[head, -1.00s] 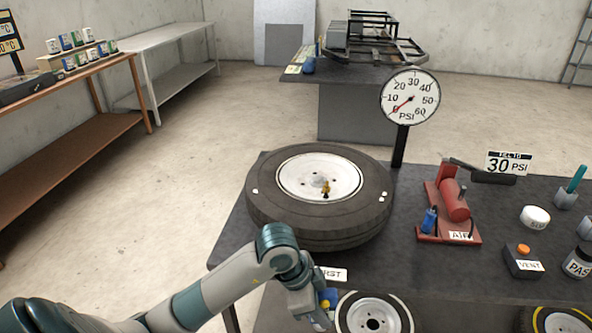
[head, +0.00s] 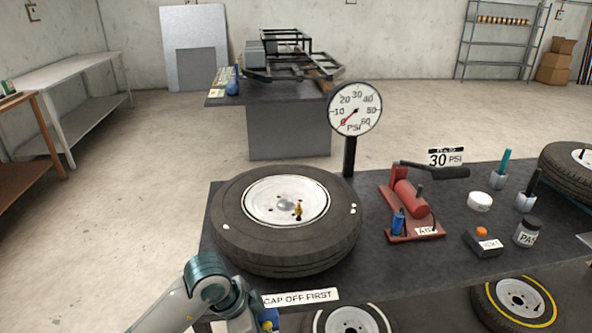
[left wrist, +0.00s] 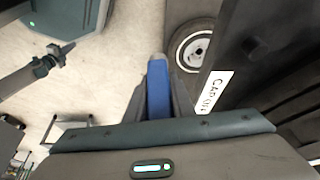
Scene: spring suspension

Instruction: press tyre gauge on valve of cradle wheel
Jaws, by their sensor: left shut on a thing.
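The cradle wheel (head: 245,250) lies flat on the dark bench, a black tyre around a white rim. A small brass-coloured valve (head: 298,211) stands up from the near right part of the rim. My left gripper (left wrist: 158,95) is shut on a blue object, apparently the tyre gauge (left wrist: 158,88), with a pale tip. In the head view the gauge (head: 268,317) shows only partly at the bottom edge, below and in front of the bench edge, apart from the wheel. My right gripper is not in view.
A dial gauge (head: 355,107) on a post stands behind the wheel, its needle near zero. A red air pump (head: 408,200) and a vent box (head: 483,242) are to the right. A "CAP OFF FIRST" sign (head: 300,297) is on the bench's front edge. Wheels are below.

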